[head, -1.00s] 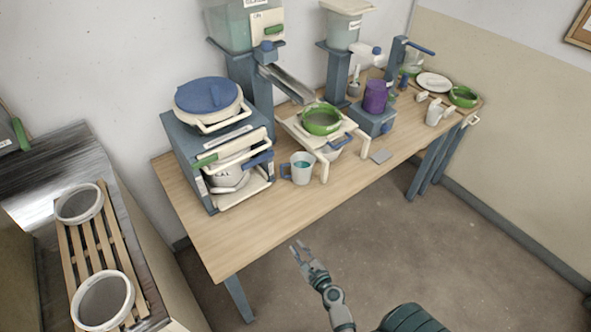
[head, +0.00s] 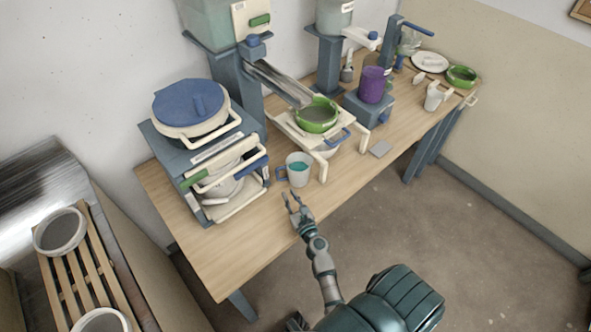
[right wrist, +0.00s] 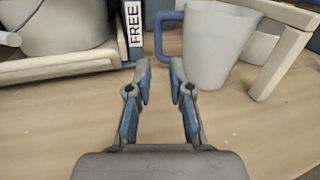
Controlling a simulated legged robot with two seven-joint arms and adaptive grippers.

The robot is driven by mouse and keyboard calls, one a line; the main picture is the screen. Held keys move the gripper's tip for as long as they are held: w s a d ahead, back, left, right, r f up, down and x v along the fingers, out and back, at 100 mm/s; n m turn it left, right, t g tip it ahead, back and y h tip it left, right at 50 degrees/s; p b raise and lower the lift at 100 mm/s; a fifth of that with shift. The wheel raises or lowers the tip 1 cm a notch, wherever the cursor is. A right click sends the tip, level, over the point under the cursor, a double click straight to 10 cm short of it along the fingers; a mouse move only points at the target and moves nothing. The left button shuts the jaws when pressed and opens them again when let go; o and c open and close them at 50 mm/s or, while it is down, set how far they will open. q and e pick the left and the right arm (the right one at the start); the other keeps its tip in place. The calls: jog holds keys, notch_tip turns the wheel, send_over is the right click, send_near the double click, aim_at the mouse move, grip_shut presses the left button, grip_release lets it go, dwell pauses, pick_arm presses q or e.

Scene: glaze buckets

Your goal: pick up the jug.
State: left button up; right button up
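The jug (head: 299,170) is a pale, upright cup with teal contents and a blue handle on its left side. It stands on the wooden table (head: 240,235) near the front edge. My right gripper (head: 292,198) is just in front of it, open and empty. In the right wrist view, the jug (right wrist: 215,45) is ahead and to the right. Its blue handle lies just beyond the open fingertips of the right gripper (right wrist: 160,75), slightly right of the middle, apart from them. My left gripper is not in view.
A blue-grey rack (head: 190,160) with a blue-lidded pot (head: 188,105) stands left of the jug. A cream stand (head: 335,143) bearing a green bowl (head: 317,116) is close behind and right. A grey tile (head: 380,149) lies farther right. The front table strip is mostly clear.

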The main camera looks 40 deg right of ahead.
aim_at(278, 175)
jog(key=x, duration=0.6)
jog(key=shift+w+a+f, duration=0.15)
jog(key=shift+a, duration=0.05)
jog(key=x, duration=0.5)
jog(key=shift+w+d, duration=0.15)
jog(key=shift+r, duration=0.25)
grip_shut()
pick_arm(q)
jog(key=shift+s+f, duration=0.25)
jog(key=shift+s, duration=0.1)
